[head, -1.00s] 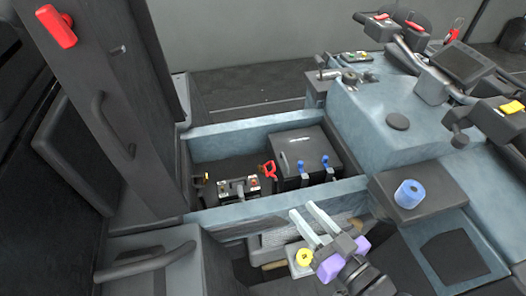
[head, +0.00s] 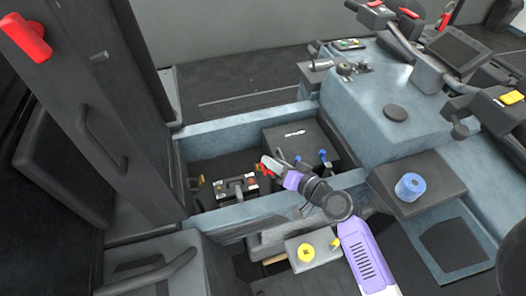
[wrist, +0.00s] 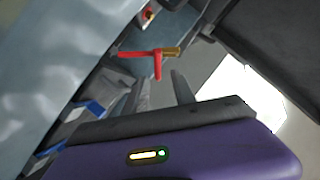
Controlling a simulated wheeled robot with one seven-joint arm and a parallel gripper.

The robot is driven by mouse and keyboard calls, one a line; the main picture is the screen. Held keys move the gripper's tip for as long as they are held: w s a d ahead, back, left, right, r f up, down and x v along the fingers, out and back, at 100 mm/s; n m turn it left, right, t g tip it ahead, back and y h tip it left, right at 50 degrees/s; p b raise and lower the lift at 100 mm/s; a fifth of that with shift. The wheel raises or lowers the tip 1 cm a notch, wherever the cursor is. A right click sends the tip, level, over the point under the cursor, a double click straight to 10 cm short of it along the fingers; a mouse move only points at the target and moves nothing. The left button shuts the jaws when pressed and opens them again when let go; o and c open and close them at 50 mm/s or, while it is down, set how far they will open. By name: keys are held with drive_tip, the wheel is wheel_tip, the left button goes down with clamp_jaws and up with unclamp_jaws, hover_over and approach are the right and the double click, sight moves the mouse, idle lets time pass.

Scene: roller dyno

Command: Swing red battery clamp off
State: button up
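The red battery clamp (head: 263,170) sits at the right end of the small battery (head: 237,190) in the open compartment, partly hidden by my gripper (head: 272,163). In the wrist view the red clamp (wrist: 155,55) is T-shaped with a brass-coloured end, and its short stem points towards the gap between my fingers. My gripper (wrist: 159,77) is open, with its fingertips close to the clamp and nothing held. I cannot tell whether the fingers touch it.
A dark box with blue-topped levers (head: 323,158) stands just right of the clamp. The compartment's pale blue wall (head: 240,125) surrounds both.

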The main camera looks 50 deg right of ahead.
drive_tip(key=shift+p+x, duration=0.45)
drive_tip(key=shift+x, duration=2.3)
clamp_jaws()
